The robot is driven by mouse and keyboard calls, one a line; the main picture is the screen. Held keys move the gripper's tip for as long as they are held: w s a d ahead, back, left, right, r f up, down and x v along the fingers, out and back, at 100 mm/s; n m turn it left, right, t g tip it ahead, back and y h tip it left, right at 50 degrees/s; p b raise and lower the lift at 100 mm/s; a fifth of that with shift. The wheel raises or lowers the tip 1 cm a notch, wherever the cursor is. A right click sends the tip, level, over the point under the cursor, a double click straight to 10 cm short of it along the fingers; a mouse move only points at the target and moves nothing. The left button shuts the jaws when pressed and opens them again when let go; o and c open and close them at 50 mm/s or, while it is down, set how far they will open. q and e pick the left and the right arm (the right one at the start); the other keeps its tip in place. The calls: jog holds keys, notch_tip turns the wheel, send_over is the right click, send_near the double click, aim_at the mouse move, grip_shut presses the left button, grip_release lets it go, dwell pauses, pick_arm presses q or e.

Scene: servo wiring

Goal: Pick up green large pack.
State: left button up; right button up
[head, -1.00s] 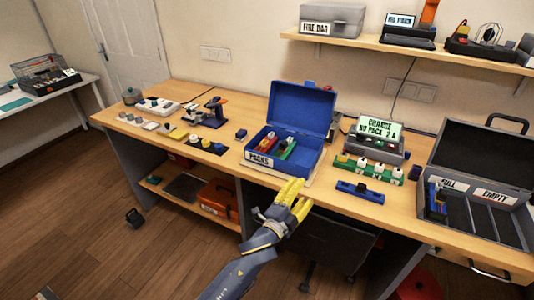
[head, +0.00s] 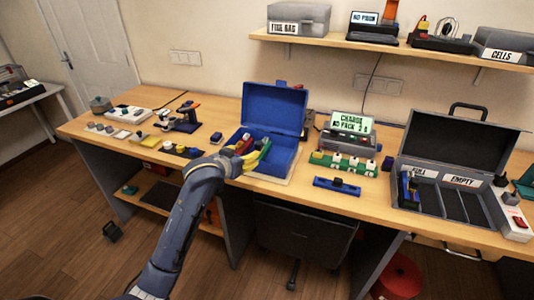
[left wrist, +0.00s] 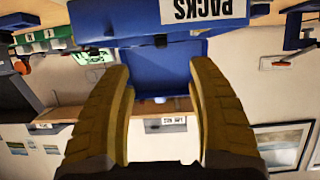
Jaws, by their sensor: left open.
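The blue box (head: 277,101) with its lid open stands on the workbench in the head view. A red pack (head: 244,143) shows in it, and the green pack is mostly hidden behind my left gripper's fingers. My left gripper (head: 253,160) is at the front of the box, its yellow fingers over the box's front edge. In the left wrist view, the yellow fingers (left wrist: 160,110) are spread apart with nothing between them, and the blue box (left wrist: 115,22) with its upside-down PACKS label is beyond them. My right gripper is not in view.
A charger (head: 350,134) and a green strip of sockets (head: 343,163) stand right of the box, with a blue bar (head: 337,184) in front. An open grey case (head: 447,184) with FULL and EMPTY labels is at the right. Small parts and a microscope-like tool (head: 186,118) lie left.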

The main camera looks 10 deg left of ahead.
aim_at(258, 147)
pick_arm(q)
jog(key=x, duration=1.1)
jog(key=shift+w+f, duration=0.15)
jog(key=shift+w, duration=0.05)
jog(key=shift+f+x, duration=0.2)
jog(key=shift+x, duration=2.55)
jog(key=shift+s, duration=0.1)
jog(key=shift+c, duration=0.4)
grip_shut()
jog(key=shift+r, duration=0.1)
